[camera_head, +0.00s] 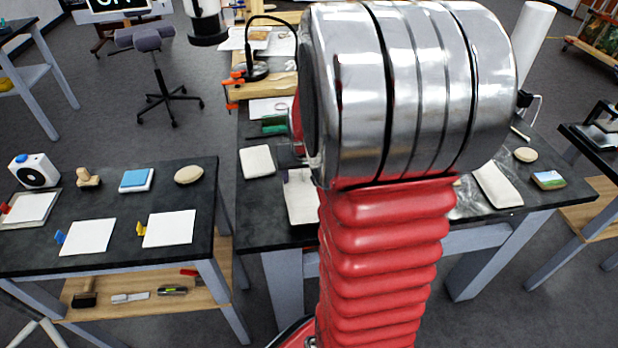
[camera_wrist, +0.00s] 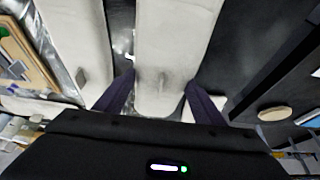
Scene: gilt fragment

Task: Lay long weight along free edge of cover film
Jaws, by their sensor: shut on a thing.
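My gripper (camera_wrist: 161,95) is shut on a long cream weight (camera_wrist: 178,40), with one dark finger on each side of it in the wrist view. The weight runs from between the fingers to the top edge of that view. A second long cream weight (camera_wrist: 75,40) lies to its left. Clear, glossy film (camera_wrist: 122,40) shows between the two weights. In the head view, glossy film (camera_head: 468,198) lies on the dark table next to a long cream weight (camera_head: 497,186). My arm hides my gripper and the table's middle there. I cannot tell whether the held weight touches the film.
The dark worktable (camera_head: 255,215) also carries a cream pad (camera_head: 257,162), a round cream disc (camera_head: 525,155) and a small picture (camera_head: 548,180). A lamp (camera_head: 250,70) and orange clamps (camera_head: 234,88) are at the back. A second table (camera_head: 110,265) with white sheets stands left.

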